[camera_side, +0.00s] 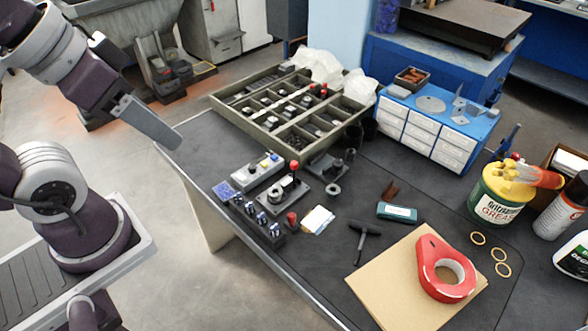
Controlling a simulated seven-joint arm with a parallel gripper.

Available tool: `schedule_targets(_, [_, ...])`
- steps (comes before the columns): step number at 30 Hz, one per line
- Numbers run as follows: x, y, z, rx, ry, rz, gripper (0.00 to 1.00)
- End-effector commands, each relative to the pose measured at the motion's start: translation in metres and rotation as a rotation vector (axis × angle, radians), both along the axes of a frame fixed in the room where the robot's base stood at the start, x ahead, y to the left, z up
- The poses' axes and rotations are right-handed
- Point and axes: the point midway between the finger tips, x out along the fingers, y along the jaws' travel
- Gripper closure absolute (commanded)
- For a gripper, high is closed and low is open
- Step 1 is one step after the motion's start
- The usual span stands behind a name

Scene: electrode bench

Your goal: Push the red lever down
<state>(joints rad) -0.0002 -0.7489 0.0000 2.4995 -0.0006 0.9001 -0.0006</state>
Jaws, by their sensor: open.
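The red lever (293,167) is a short upright stick with a red knob. It stands on a dark, flat base (290,191) near the left side of the bench top. My gripper (176,143) is at the upper left, above the bench's left edge and well apart from the lever. It is seen edge-on as a grey plate pointing down and right. It is open, with nothing seen in it.
Left of the lever are a grey switch box (258,172) and a row of dark connectors (257,217). A second red knob (291,219) stands in front. A compartment tray (235,112) lies behind. Red tape (430,262) rests on cardboard (385,290) at right.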

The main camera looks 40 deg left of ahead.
Motion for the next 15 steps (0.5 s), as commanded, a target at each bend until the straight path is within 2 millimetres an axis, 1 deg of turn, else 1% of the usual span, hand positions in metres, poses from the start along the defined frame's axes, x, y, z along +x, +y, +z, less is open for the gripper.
schedule_targets(1, [0.002,0.0,0.001,-0.008,0.007,0.011,0.59])
schedule_targets(2, [0.005,0.0,0.002,-0.019,0.016,0.025,0.65])
schedule_targets(4, [0.019,-0.001,0.005,-0.069,0.057,0.086,0.79])
schedule_targets(5, [0.028,-0.001,0.006,-0.099,0.083,0.126,0.85])
schedule_targets(7, [0.055,0.001,0.008,-0.189,0.155,0.249,0.98])
schedule_targets(8, [0.069,0.003,0.007,-0.231,0.187,0.309,1.0])
schedule_targets(9, [0.088,0.006,0.005,-0.287,0.228,0.392,1.0])
schedule_targets(11, [0.117,0.015,-0.001,-0.367,0.289,0.519,1.0])
schedule_targets(12, [0.136,0.022,-0.007,-0.418,0.327,0.605,1.0])
schedule_targets(14, [0.164,0.035,-0.021,-0.492,0.385,0.737,1.0])
schedule_targets(15, [0.182,0.045,-0.032,-0.54,0.423,0.826,1.0])
